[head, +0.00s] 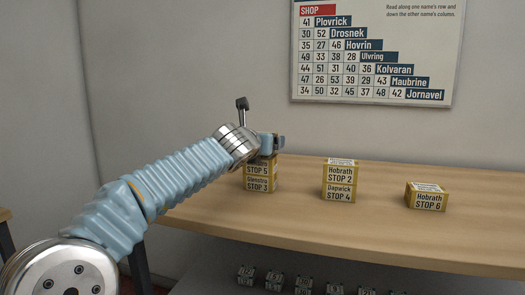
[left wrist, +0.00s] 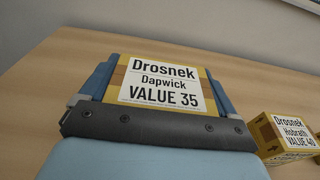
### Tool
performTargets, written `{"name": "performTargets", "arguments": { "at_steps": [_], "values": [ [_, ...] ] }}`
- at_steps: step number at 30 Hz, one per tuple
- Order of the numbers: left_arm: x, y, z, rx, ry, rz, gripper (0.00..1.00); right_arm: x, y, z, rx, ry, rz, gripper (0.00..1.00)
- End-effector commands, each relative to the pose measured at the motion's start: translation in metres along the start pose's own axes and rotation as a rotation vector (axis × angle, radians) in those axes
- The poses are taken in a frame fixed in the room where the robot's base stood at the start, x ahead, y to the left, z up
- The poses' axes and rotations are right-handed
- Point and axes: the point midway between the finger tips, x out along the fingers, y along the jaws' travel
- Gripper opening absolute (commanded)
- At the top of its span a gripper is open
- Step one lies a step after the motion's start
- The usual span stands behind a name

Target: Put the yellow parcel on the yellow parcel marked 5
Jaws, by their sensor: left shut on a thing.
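My left gripper (head: 271,146) is at the top of the left stack of yellow parcels. In the left wrist view it is shut on a yellow parcel (left wrist: 160,80) labelled Drosnek, Dapwick, VALUE 35, with a finger on each side. In the head view the parcel marked STOP 5 (head: 258,169) shows just below the gripper, on the Glosstra STOP 3 parcel (head: 258,184). The gripper hides the STOP 5 parcel's top, so I cannot tell whether it is the held one. My right gripper is not in view.
On the wooden counter (head: 390,227), a Hobrath STOP 2 parcel (head: 340,173) sits on a Dapwick STOP 4 parcel (head: 339,192). A single Hobrath STOP 6 parcel (head: 428,198) stands at the right. The counter front is clear.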

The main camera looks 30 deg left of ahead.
Motion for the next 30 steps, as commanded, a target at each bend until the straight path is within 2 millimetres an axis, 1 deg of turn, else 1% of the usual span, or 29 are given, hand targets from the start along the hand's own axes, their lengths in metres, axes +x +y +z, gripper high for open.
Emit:
{"name": "performTargets", "arguments": {
  "at_steps": [1, 8, 12, 13, 15, 20, 23, 26, 29, 30],
  "values": [
    [0.001, 0.000, -0.010, 0.000, -0.002, 0.000, 0.54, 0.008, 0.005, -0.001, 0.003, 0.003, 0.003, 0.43],
    [0.001, 0.000, -0.007, 0.000, -0.003, 0.000, 0.54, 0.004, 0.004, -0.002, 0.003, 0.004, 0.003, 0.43],
    [0.001, 0.000, -0.012, 0.000, -0.002, 0.000, 0.54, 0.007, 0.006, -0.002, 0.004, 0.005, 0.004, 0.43],
    [0.001, 0.000, -0.011, 0.000, -0.001, 0.000, 0.92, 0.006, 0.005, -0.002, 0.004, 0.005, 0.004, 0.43],
    [0.001, 0.000, -0.011, 0.000, -0.001, 0.000, 1.00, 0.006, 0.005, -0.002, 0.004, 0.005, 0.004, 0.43],
    [0.001, 0.000, -0.011, 0.000, -0.001, 0.000, 1.00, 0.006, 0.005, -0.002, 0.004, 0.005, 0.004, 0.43],
    [0.001, 0.000, -0.006, -0.001, -0.002, 0.000, 1.00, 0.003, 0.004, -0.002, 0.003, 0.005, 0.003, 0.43],
    [-0.011, 0.000, -0.007, 0.001, -0.004, 0.000, 1.00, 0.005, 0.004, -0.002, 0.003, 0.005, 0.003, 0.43],
    [-0.031, 0.000, -0.007, 0.000, -0.004, 0.000, 1.00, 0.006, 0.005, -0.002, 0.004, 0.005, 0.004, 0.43],
    [-0.041, 0.000, -0.006, 0.000, -0.004, 0.000, 1.00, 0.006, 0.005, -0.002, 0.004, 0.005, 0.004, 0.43]
  ]
}}
